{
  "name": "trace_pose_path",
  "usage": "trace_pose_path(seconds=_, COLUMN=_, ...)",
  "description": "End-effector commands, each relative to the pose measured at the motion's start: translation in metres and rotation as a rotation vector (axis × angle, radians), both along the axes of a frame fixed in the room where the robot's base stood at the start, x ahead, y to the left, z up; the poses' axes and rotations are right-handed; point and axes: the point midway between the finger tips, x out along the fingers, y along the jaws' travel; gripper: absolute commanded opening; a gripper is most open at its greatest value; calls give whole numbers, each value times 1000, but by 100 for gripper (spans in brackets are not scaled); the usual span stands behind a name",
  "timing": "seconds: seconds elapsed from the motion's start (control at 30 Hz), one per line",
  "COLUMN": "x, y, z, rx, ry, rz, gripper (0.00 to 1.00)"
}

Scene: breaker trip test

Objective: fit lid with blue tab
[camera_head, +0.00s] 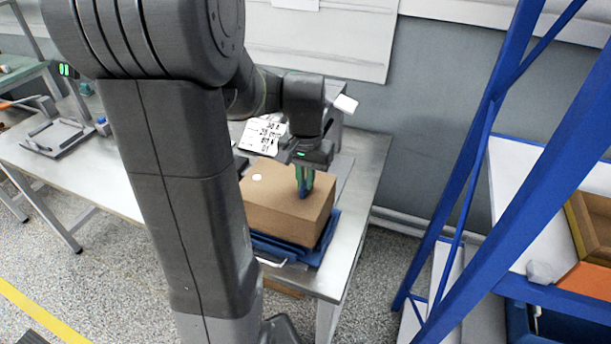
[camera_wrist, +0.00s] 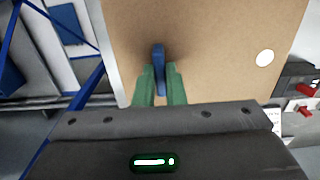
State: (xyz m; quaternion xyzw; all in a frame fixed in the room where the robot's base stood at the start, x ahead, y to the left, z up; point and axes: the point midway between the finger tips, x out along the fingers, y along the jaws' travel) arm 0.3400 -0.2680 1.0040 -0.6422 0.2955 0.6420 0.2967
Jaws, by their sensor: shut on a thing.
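A brown lid (camera_head: 262,187) with a white dot forms the top of a brown box-like shape on the table. In the head view I cannot make out a seam or gap between the lid and what is below it. The lid (camera_wrist: 205,40) fills much of the wrist view. A blue tab (camera_wrist: 158,52) stands on it near one edge. My gripper (camera_head: 304,186) points down, with its green fingers shut on the blue tab. In the wrist view, my gripper (camera_wrist: 158,78) has one finger on each side of the tab.
A blue-framed rack (camera_head: 470,150) with bins is at right. A bench with a fixture (camera_head: 58,138) is at left.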

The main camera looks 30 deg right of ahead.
Motion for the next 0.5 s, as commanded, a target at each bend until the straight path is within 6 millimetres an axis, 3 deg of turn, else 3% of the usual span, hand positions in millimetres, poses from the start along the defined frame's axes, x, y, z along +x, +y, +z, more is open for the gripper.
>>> trace_pose_path(seconds=0.47, x=0, y=0, z=-9, rx=0, ry=0, rz=0, gripper=0)
trace_pose_path(seconds=0.5, x=0, y=0, z=-9, rx=0, ry=0, rz=0, gripper=16)
